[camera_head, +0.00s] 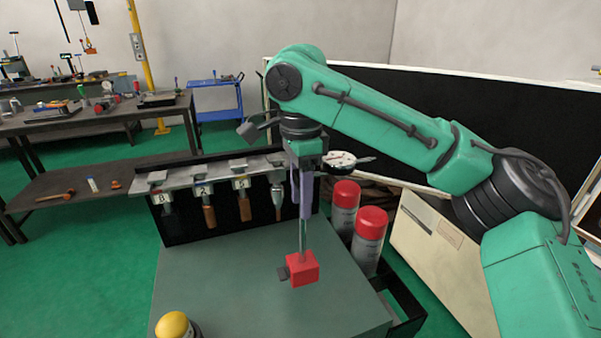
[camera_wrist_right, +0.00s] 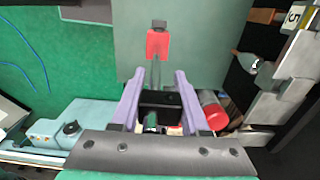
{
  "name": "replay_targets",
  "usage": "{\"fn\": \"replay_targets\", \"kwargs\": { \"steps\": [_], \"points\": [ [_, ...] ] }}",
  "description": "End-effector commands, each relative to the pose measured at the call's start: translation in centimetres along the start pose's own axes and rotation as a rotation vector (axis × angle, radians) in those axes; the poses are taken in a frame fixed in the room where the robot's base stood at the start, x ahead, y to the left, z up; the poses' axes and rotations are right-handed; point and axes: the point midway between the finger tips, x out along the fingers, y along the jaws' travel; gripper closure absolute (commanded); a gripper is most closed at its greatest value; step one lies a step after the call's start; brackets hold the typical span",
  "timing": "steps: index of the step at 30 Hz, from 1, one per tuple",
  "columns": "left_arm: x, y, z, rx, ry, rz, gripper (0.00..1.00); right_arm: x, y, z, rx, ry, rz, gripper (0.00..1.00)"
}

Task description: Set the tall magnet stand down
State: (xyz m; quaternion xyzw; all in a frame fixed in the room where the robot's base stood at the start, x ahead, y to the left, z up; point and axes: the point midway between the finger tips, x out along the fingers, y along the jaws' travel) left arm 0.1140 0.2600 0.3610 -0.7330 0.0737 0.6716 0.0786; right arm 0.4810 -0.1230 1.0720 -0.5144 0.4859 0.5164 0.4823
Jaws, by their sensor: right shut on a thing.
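My left gripper is not in view.
Two red-capped cans (camera_head: 370,240) stand right of the worktop. A rack (camera_head: 215,175) with several handled tools runs along its back edge. A yellow-domed object (camera_head: 173,325) is at the front left. The left and middle of the worktop are clear.

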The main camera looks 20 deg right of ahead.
Motion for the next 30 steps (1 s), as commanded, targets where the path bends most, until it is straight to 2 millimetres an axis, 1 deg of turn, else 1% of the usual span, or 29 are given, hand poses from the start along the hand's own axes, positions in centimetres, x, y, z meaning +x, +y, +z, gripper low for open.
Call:
{"fn": "replay_targets", "kwargs": {
  "steps": [5, 9, 12, 21, 22, 24, 30],
  "points": [
    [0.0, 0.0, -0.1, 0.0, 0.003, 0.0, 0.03, 1.9, 0.0, 0.0, -0.001, -0.002, -0.006, 1.0],
    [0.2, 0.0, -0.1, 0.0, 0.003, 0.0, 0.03, 4.3, 0.0, 0.0, 0.0, -0.001, -0.004, 1.0],
    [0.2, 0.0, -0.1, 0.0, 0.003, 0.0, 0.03, 5.4, -0.1, 0.0, 0.0, -0.002, -0.006, 1.0],
    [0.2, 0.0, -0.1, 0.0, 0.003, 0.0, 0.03, 5.7, -0.1, 0.1, -0.001, -0.003, -0.006, 1.0],
    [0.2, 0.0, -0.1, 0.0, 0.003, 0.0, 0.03, 5.9, 0.0, 0.1, -0.001, -0.002, -0.001, 0.48],
    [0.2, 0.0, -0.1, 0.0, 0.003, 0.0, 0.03, 5.9, 0.0, 0.1, -0.001, -0.002, -0.001, 0.25],
    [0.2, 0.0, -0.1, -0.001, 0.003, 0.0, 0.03, 5.9, 0.0, 0.0, -0.001, -0.002, -0.001, 0.25]
  ]
}}
